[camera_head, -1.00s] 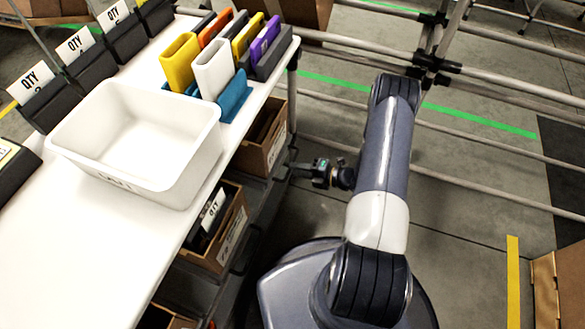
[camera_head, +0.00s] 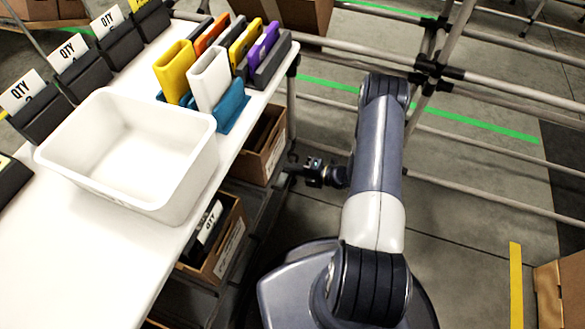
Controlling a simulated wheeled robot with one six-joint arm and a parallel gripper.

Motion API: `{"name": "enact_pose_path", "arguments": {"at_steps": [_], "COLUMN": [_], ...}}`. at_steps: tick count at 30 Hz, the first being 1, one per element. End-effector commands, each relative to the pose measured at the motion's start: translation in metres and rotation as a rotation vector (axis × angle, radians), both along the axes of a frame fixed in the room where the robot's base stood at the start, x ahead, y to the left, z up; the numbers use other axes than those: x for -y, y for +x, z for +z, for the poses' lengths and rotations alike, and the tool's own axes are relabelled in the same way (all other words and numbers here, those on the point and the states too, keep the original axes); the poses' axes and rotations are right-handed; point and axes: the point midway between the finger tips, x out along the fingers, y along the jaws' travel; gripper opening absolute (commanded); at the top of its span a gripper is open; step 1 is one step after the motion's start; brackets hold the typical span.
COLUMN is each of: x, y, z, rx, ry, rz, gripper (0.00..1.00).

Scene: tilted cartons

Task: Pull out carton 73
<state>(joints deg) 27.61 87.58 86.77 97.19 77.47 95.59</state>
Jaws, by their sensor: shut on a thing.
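Brown open cartons stand on the shelf under the white table. One carton (camera_head: 272,160) is below the table's far end, with a white label on its front. A second carton (camera_head: 232,247) sits nearer, also labelled. Their numbers are too small to read, so I cannot tell which is 73. My gripper (camera_head: 306,170) is small and dark, beside the front of the far carton. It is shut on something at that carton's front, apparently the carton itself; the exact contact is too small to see.
A white tote (camera_head: 130,190) and several coloured binders (camera_head: 210,80) stand on the white table (camera_head: 80,240). Metal rails (camera_head: 480,80) cross behind my arm. Another carton (camera_head: 560,290) stands at the lower right. Grey floor lies open between.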

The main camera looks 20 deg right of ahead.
Motion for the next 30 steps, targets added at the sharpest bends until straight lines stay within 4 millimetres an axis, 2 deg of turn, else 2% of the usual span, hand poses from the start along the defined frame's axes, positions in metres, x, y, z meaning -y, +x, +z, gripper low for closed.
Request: {"name": "enact_pose_path", "arguments": {"at_steps": [11, 17, 23, 30], "x": [0.001, 0.014, 0.046, 0.100], "y": [-0.001, -0.010, -0.032, -0.071], "z": [-0.001, -0.001, -0.002, -0.002], "rx": [-0.001, -0.002, -0.001, -0.001], "ry": [0.000, 0.000, 0.000, -0.001], "rz": [0.000, -0.003, -0.007, -0.008], "gripper": [0.00, 0.00, 0.00, 0.00]}}
